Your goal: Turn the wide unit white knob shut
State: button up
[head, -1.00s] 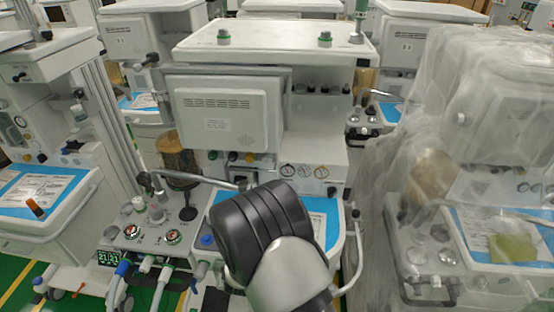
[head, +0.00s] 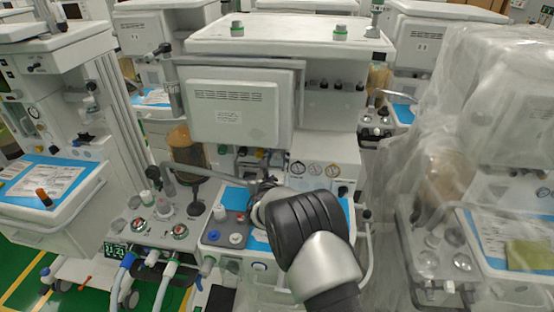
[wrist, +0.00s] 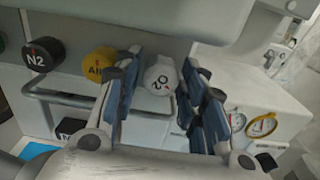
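The white knob (wrist: 161,77), marked O2, sits on the front panel of the wide unit (head: 235,106). In the wrist view it lies between the two blue-padded fingers of my gripper (wrist: 160,62). The fingers are open, one on each side of the knob, with a gap showing on the left and a smaller one on the right. I cannot tell how deep the knob lies between them. In the head view my arm reaches toward the panel below the screen, and I cannot make out the white knob there.
A yellow knob (wrist: 99,62) marked AIR is close beside the left finger, and a black knob (wrist: 43,55) marked N2 is farther left. A metal rail (wrist: 75,98) runs below them. Round gauges (wrist: 262,125) are at the right. A plastic-covered cart (head: 500,130) stands at the right.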

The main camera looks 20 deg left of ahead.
jog(key=shift+w, duration=0.1)
jog(key=shift+c, duration=0.4)
jog(key=c, duration=0.7)
jog(key=m+b, duration=0.1)
jog(key=b, duration=0.1)
jog(key=m+b, duration=0.1)
jog(key=b, duration=0.1)
jog(key=shift+f+m, duration=0.2)
jog(key=shift+m, duration=0.1)
jog(key=shift+r+m+b, duration=0.2)
jog(key=shift+m+b, duration=0.8)
jog(key=o, duration=0.8)
